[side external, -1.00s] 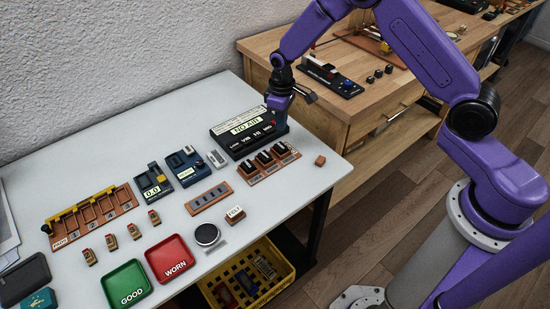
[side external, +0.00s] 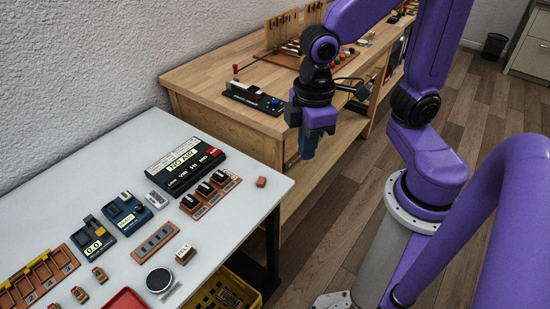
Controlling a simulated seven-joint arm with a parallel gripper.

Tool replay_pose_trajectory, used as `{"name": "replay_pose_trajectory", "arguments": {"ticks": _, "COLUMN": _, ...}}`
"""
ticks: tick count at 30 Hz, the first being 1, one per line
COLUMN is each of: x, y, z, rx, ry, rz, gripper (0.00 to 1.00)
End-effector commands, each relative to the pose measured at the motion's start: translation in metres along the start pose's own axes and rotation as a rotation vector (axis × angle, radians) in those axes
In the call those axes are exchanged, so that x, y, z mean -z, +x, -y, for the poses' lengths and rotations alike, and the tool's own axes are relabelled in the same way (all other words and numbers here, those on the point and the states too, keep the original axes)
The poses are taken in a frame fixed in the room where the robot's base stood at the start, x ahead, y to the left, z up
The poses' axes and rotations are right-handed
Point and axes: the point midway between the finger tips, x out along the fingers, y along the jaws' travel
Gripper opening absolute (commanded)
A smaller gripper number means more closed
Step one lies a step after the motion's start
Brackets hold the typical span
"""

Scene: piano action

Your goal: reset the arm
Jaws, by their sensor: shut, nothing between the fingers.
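My purple arm stands at the right. My gripper (side external: 308,149) hangs pointing down in front of the wooden bench, past the right edge of the white table (side external: 150,135). It is shut and empty, and clear of the table. The black box reading "NO AIR" (side external: 184,164) sits at the back right of the white table, apart from my gripper.
Near the table's right edge are a row of black switches (side external: 209,193) and a small brown block (side external: 261,182). A yellow crate (side external: 245,289) is below. The wooden bench (side external: 215,78) holds a black device (side external: 252,97). The floor (side external: 345,225) is open between.

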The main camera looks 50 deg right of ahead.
Motion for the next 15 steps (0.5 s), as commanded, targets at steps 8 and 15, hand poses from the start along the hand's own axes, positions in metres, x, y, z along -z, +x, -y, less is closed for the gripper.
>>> {"name": "replay_pose_trajectory", "arguments": {"ticks": 8, "x": -0.065, "y": -0.009, "z": 0.032, "rx": 0.004, "ry": -0.099, "rz": -0.009, "gripper": 0.0}}
{"name": "replay_pose_trajectory", "arguments": {"ticks": 15, "x": -0.073, "y": -0.009, "z": 0.035, "rx": 0.004, "ry": -0.111, "rz": -0.007, "gripper": 0.0}}
